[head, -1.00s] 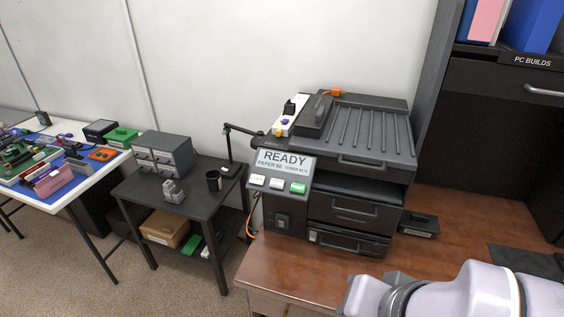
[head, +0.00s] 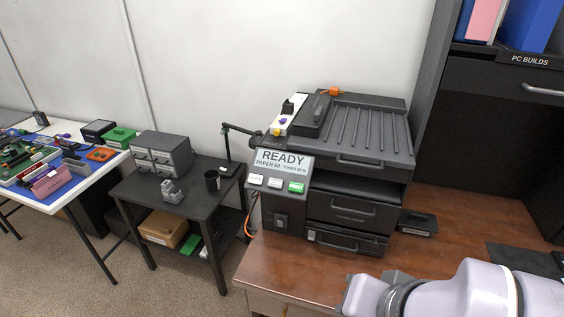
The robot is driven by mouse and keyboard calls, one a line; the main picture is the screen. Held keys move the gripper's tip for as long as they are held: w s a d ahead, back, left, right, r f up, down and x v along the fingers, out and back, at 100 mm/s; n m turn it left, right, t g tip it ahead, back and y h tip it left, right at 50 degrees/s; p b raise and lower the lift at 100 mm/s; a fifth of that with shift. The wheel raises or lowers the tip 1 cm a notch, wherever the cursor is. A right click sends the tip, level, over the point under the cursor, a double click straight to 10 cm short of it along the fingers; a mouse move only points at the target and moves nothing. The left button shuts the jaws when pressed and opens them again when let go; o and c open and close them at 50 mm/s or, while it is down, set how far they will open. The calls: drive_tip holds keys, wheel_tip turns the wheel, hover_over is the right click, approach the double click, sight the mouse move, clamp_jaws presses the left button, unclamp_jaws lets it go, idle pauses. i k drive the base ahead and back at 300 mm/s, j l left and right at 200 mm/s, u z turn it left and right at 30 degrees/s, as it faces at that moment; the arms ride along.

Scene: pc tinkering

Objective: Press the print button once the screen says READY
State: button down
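The black printer (head: 345,180) stands on the brown wooden desk. Its screen (head: 283,160) reads READY, with smaller paper and toner lines beneath. Below the screen are two whitish buttons and a green button (head: 296,187) at the right, which looks like the print button; its lettering is too small to read surely. My arm reaches in at the bottom right, in front of the printer. The grey end part of my arm shows at the bottom edge, apart from the printer and below its buttons. The fingertips of my gripper cannot be made out.
A power strip (head: 289,116) with plugs lies on top of the printer at the left. A small black box (head: 418,222) sits right of the printer. A dark side table (head: 190,198) with a drawer unit and a cup stands left. The desk front (head: 290,265) is clear.

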sight(294, 187)
drive_tip(key=j+u, duration=0.2)
drive_tip(key=u, duration=0.15)
drive_tip(key=j+u, duration=0.2)
drive_tip(key=u, duration=0.2)
drive_tip(key=j+u, duration=0.2)
drive_tip(key=u, duration=0.15)
